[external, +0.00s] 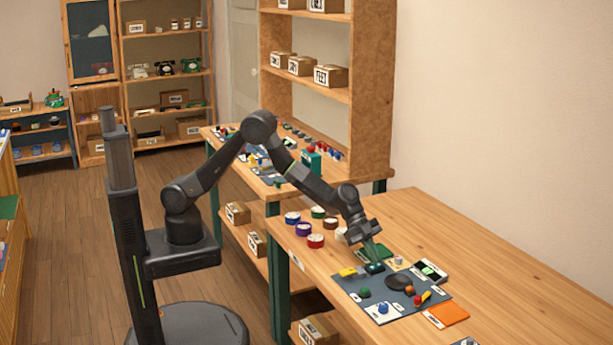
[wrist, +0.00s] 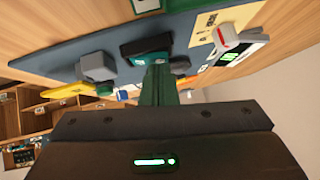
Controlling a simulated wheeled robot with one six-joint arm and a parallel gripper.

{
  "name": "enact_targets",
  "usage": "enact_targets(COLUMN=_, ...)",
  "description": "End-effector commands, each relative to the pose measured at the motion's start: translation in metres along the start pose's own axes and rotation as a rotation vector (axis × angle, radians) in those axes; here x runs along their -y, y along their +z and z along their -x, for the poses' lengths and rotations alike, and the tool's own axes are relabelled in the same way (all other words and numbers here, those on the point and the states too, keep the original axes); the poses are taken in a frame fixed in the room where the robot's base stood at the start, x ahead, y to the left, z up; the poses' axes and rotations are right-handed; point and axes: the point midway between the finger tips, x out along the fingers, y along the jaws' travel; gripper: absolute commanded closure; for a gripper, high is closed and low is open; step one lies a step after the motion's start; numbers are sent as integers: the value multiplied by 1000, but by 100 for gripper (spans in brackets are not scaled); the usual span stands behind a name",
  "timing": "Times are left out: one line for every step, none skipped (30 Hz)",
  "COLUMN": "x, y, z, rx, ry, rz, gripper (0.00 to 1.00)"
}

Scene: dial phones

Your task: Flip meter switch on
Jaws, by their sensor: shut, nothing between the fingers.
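A small black-and-white device with a green-lit display (external: 430,271), which looks like the meter, sits at the right back edge of a dark blue-grey panel (external: 345,287). In the wrist view the meter (wrist: 240,57) is at the upper right, with a white and red knob-like part (wrist: 232,38) near it. I cannot tell which part is its switch or how it is set. My gripper (external: 376,262) points down with its green fingers together and empty, close to a dark teal block (external: 375,268) on the panel. In the wrist view the fingertips (wrist: 158,68) are just by the teal block (wrist: 146,48); contact is unclear.
The panel also bears a yellow piece (external: 348,272), a green knob (external: 365,293), a blue knob (external: 383,308), a dark round dial (external: 400,282) and a red-yellow lever (external: 422,299). An orange sheet (external: 448,314) lies to the right. Several tape-like rolls (external: 316,241) stand left. The back-right tabletop is clear.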

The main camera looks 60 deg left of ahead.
Motion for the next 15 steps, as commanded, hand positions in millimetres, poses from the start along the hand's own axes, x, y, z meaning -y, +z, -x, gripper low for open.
enact_targets(x=1, y=2, z=-2, rx=-1, ry=8, rz=9, gripper=100)
enact_targets(x=1, y=3, z=-3, rx=-2, ry=16, rz=15, gripper=100)
enact_targets(x=2, y=5, z=-5, rx=-2, ry=30, rz=31, gripper=100)
enact_targets(x=3, y=7, z=-7, rx=-3, ry=44, rz=45, gripper=100)
enact_targets(x=4, y=8, z=-8, rx=-2, ry=59, rz=60, gripper=100)
enact_targets(x=2, y=5, z=-5, rx=-2, ry=56, rz=56, gripper=100)
enact_targets(x=2, y=5, z=-5, rx=-1, ry=56, rz=56, gripper=100)
enact_targets(x=2, y=5, z=-5, rx=-1, ry=57, rz=56, gripper=100)
enact_targets(x=2, y=5, z=-5, rx=0, ry=57, rz=56, gripper=100)
enact_targets(x=2, y=6, z=-5, rx=0, ry=57, rz=56, gripper=100)
enact_targets(x=2, y=6, z=-6, rx=0, ry=57, rz=56, gripper=100)
enact_targets(x=1, y=6, z=-6, rx=0, ry=58, rz=56, gripper=100)
enact_targets(x=1, y=6, z=-6, rx=1, ry=58, rz=56, gripper=100)
enact_targets(x=0, y=6, z=-6, rx=1, ry=58, rz=55, gripper=100)
enact_targets(x=-1, y=7, z=-6, rx=1, ry=58, rz=55, gripper=100)
